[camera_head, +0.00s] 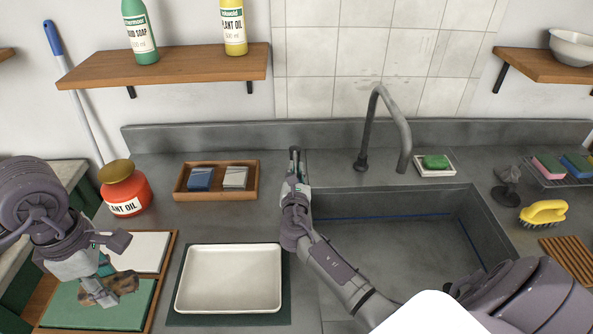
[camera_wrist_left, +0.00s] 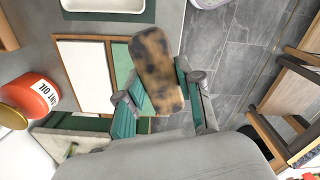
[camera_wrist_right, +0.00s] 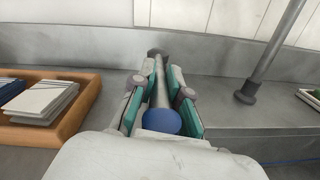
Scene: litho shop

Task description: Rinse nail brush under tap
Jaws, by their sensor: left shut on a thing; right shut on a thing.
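My left gripper (camera_head: 108,284) is at the lower left, over the green mat. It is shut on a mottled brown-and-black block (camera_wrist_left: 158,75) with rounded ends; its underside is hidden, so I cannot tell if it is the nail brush. My right gripper (camera_head: 295,165) is at the sink's back left corner, shut on a grey lever with a blue end (camera_wrist_right: 162,120). The curved tap (camera_head: 384,125) stands behind the sink (camera_head: 400,250). I see no water running.
A white tray (camera_head: 230,247) lies on a dark mat left of the sink. Shelves hang above. The sink basin looks empty.

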